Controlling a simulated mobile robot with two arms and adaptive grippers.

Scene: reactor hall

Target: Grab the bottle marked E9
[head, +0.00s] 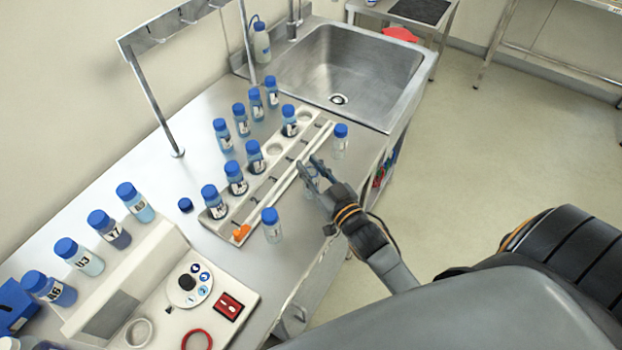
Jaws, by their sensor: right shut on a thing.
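My right gripper (315,165) is at the front edge of the counter, beside the white rack (300,160). It is shut on a small clear bottle (311,187), mostly hidden by the fingers; its label cannot be read. Two similar blue-capped clear bottles stand outside the rack: one behind the gripper (340,143) and one to its left (271,229). Several blue-capped bottles, such as one at the near end (214,204), sit in the rack's holes. I cannot make out E9 on any label. My left gripper is not in view.
Several bottles stand behind the rack, and a row of larger-looking labelled ones (85,260) at left. A white instrument (245,277) is at the near left. A blue cap (185,205) lies on the counter. A steel sink (345,70) is at the back.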

